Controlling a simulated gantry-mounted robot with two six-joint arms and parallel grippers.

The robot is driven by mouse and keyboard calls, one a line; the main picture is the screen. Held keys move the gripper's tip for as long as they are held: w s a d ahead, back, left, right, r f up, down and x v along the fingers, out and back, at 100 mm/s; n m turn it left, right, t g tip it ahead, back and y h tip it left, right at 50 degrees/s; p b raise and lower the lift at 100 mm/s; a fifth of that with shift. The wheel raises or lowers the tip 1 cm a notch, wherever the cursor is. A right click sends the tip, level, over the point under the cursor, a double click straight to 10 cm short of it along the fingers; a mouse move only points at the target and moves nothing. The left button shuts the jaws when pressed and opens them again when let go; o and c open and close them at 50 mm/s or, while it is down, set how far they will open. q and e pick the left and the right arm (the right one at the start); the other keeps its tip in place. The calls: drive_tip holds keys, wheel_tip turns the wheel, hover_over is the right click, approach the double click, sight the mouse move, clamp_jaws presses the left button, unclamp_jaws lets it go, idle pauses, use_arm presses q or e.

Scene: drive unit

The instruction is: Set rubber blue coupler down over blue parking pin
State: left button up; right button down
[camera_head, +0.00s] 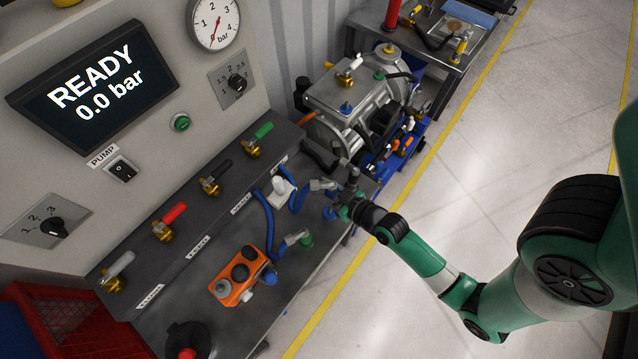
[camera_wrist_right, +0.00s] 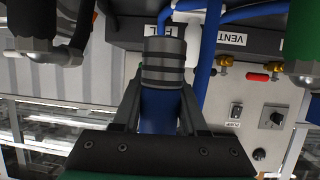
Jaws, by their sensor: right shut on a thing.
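My right gripper (camera_head: 346,200) is above the bench's right end, beside a grey elbow fitting (camera_head: 322,185) on a blue hose. In the right wrist view, my right gripper (camera_wrist_right: 160,118) is shut on the blue coupler (camera_wrist_right: 160,108), a blue cylinder with a ribbed grey collar (camera_wrist_right: 164,64). A small blue piece (camera_head: 330,213) shows just below the gripper in the head view. I cannot tell whether it is the blue parking pin or part of the coupler, so contact with the pin is unclear. My left gripper is not in view.
A green-based fitting (camera_head: 305,240) and an orange block (camera_head: 240,276) with knobs stand on the dark bench (camera_head: 212,262). A metal drive unit (camera_head: 355,95) stands behind the gripper. A panel with a READY 0.0 bar screen (camera_head: 92,85) is at left. The floor at right is clear.

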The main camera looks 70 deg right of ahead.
wheel_tip(320, 180, down, 4)
drive_tip(key=b, duration=0.4)
drive_tip(key=shift+s+a+f, duration=0.1)
drive_tip(key=shift+s+f, duration=0.05)
drive_tip(key=shift+f, duration=0.2)
drive_tip(key=shift+b, duration=0.3)
drive_tip(key=shift+f, duration=0.4)
drive_tip(key=shift+f+b, duration=0.15)
drive_tip(key=shift+b, duration=0.25)
drive_tip(key=shift+f+b, duration=0.55)
drive_tip(key=shift+f, duration=0.1)
drive_tip(key=shift+f, duration=0.1)
drive_tip(key=shift+f+b, duration=0.35)
drive_tip(key=shift+b, duration=0.05)
